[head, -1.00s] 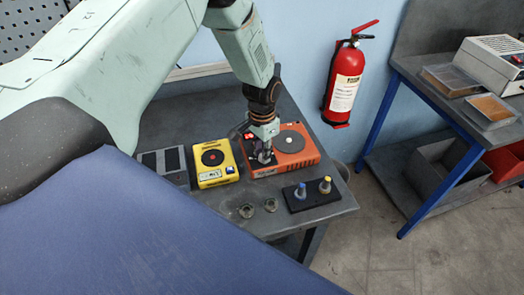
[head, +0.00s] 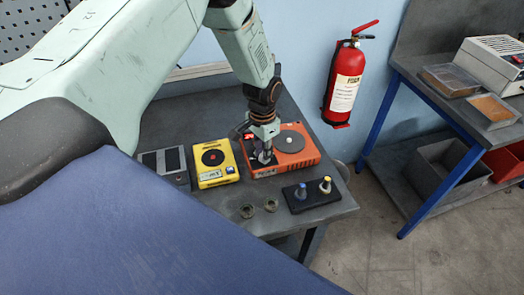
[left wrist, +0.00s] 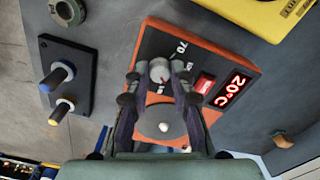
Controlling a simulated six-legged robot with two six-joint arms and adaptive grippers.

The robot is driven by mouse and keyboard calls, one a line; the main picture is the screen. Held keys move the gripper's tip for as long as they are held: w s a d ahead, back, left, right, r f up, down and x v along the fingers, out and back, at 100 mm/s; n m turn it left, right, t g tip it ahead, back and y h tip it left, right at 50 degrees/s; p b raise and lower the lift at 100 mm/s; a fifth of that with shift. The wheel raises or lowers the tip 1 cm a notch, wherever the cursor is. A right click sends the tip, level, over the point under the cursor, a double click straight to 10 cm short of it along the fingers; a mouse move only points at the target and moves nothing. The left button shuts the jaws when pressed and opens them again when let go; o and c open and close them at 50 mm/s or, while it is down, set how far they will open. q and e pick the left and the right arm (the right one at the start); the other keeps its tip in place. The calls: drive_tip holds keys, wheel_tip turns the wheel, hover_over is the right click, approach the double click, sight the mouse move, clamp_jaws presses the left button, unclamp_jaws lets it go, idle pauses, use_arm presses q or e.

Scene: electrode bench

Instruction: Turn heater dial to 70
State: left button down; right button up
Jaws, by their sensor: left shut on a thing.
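The orange heater (head: 297,160) stands on the grey bench, with a round grey plate (head: 290,141) on top. In the left wrist view the heater's dial (left wrist: 160,70) is a small light knob on a black panel, with "70" printed near it. The red display (left wrist: 232,89) reads 20°C. My left gripper (head: 264,156) points down over the heater's front. In the left wrist view its fingers (left wrist: 159,82) are on both sides of the dial and shut on it. The fingers hide part of the panel and scale. My right gripper is not in view.
A yellow device (head: 215,164) stands left of the heater. A black holder (head: 310,196) with two upright electrodes stands in front, beside small round fittings (head: 270,205). A fire extinguisher (head: 344,80) hangs on the wall behind, to the right.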

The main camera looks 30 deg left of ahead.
use_arm(q)
drive_tip(key=shift+s+f, duration=0.2)
drive_tip(key=c, duration=1.5)
unclamp_jaws()
drive_tip(key=o, duration=0.4)
drive_tip(key=shift+w, duration=0.35)
drive_tip(key=shift+r, duration=0.1)
drive_tip(key=shift+s, duration=0.15)
drive_tip(key=shift+r, duration=0.35)
wheel_tip(320, 180, up, 11)
drive_tip(key=shift+r, duration=0.1)
